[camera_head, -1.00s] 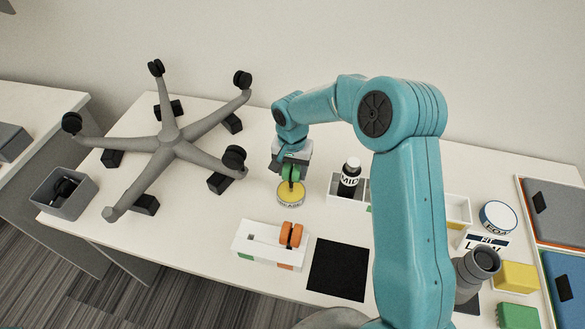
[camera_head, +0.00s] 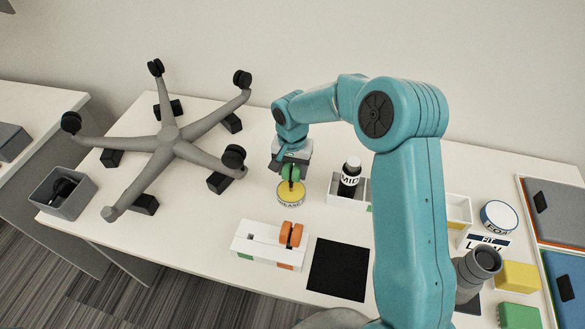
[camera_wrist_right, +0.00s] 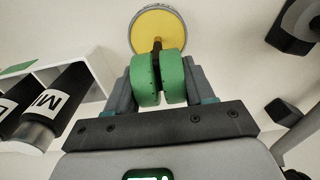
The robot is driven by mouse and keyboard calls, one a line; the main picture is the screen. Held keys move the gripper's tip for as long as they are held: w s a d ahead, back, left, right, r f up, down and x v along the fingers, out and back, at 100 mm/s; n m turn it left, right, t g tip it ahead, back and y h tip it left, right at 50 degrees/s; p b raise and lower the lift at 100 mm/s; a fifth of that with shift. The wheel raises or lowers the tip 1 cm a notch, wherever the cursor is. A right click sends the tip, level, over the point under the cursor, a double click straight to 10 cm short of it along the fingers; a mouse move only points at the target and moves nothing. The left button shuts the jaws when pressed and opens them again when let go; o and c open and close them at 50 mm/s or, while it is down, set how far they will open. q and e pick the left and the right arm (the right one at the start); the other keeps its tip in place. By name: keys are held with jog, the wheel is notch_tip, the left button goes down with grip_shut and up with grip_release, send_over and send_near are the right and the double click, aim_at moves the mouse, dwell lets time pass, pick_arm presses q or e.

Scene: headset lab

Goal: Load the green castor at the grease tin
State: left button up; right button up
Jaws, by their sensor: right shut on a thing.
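The green castor (camera_head: 290,173) is held between the fingers of my right gripper (camera_head: 289,166), directly above the grease tin. In the right wrist view the green castor (camera_wrist_right: 158,80) has its two wheels between the fingers of my right gripper (camera_wrist_right: 160,85), and its dark stem points to the yellow grease. The grease tin (camera_head: 291,196) is a short round tin with a yellow top, standing on the table. It also shows in the right wrist view (camera_wrist_right: 160,24). In these views I cannot tell whether the stem touches the grease. My left gripper is out of view.
A grey five-armed chair base (camera_head: 170,140) with black castors stands on blocks at the left. A white rack (camera_head: 262,246) holds an orange castor (camera_head: 290,234) in front of the tin. A black bottle (camera_head: 350,178) stands in a white tray to the right. A black mat (camera_head: 338,270) lies in front.

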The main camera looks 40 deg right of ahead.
aim_at(292, 171)
dwell(0.4)
jog(key=shift+r+p, duration=0.5)
jog(key=shift+r, duration=0.15)
jog(key=shift+r+p, duration=1.6)
jog(key=shift+r, duration=1.3)
jog(key=shift+f, duration=0.1)
jog(key=shift+a, duration=0.1)
